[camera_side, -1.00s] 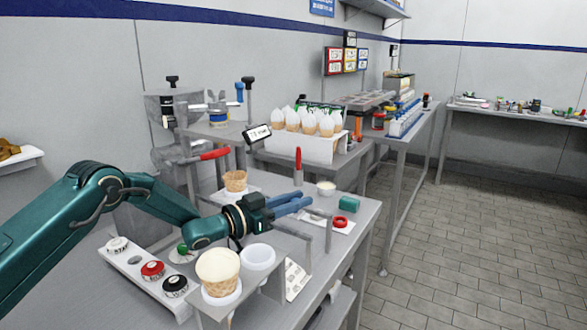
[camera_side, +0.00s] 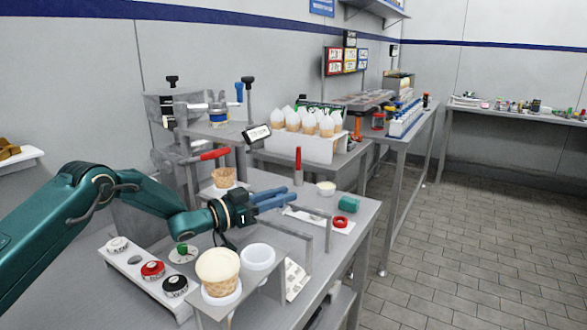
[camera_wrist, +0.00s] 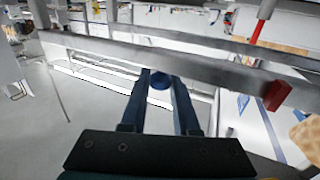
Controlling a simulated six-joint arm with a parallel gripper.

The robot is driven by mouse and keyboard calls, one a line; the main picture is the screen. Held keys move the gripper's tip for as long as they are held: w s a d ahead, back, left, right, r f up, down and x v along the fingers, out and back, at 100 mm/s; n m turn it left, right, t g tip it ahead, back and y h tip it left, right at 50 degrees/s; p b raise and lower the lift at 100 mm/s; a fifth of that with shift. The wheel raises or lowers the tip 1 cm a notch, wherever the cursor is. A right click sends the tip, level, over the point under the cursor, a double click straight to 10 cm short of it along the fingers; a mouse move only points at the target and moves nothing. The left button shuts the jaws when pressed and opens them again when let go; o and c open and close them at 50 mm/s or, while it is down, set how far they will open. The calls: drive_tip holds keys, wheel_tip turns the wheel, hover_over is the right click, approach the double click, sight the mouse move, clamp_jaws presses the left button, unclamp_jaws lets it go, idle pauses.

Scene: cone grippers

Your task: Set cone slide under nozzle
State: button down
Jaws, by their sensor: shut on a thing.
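The cone slide (camera_side: 241,187) is a pale carrier on the steel table, with an empty waffle cone (camera_side: 224,177) upright in it. The cone's edge also shows at the right of the wrist view (camera_wrist: 306,135). My gripper (camera_side: 288,195) reaches right from my arm, low over the table and to the right of the cone. In the wrist view its blue fingers (camera_wrist: 160,76) are closed around a small round blue grip (camera_wrist: 160,84), which seems to belong to the slide. The dispenser (camera_side: 190,152) stands behind, with a red-handled lever (camera_side: 214,154). The nozzle itself is hard to make out.
A filled cone (camera_side: 217,266) and a white cup (camera_side: 257,258) sit in a front rack. A steel rail frame (camera_side: 307,219) stands close in front of my gripper. A panel of knobs (camera_side: 150,270) is at front left. Several cones (camera_side: 305,122) stand in a white box behind.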

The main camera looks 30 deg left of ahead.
drive_tip(key=shift+a, duration=0.3)
drive_tip(key=c, duration=0.7)
unclamp_jaws()
drive_tip(key=shift+o, duration=0.2)
drive_tip(key=shift+d, duration=0.1)
drive_tip(key=shift+v, duration=2.6)
